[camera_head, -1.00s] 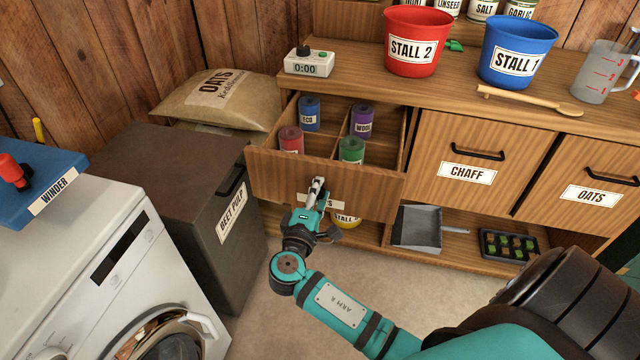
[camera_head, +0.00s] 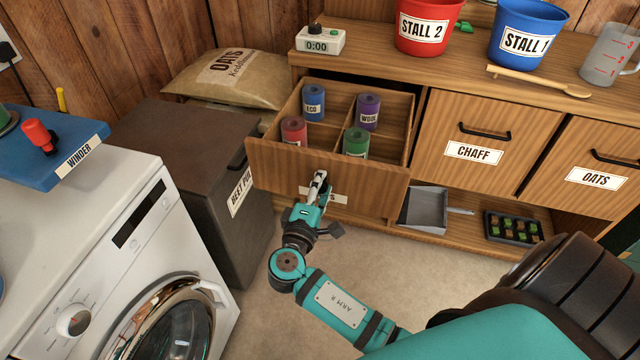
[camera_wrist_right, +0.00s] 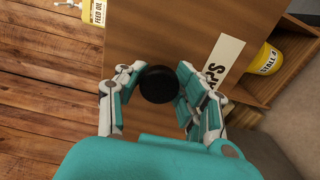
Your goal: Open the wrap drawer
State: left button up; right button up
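The wrap drawer (camera_head: 270,170) stands well out of the cabinet, and its divided inside shows. It holds a blue roll (camera_head: 313,103), a purple roll (camera_head: 367,111), a red roll (camera_head: 293,131) and a green roll (camera_head: 355,143). My right gripper (camera_head: 319,182) is at the drawer's front and partly covers its label. In the right wrist view the gripper's fingers (camera_wrist_right: 158,82) are closed around a round black knob (camera_wrist_right: 158,85) on the drawer front (camera_wrist_right: 165,35). My left gripper is not in view.
A brown beet pulp bin (camera_head: 180,140) stands left of the drawer, with a white washing machine (camera_head: 90,235) in front of it. The chaff door (camera_head: 445,120) and oats door (camera_head: 575,155) are shut. Bare floor (camera_head: 425,275) lies in front of the cabinet.

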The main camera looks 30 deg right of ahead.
jog(key=o, duration=0.4)
jog(key=shift+c, duration=0.2)
jog(key=v, duration=1.2)
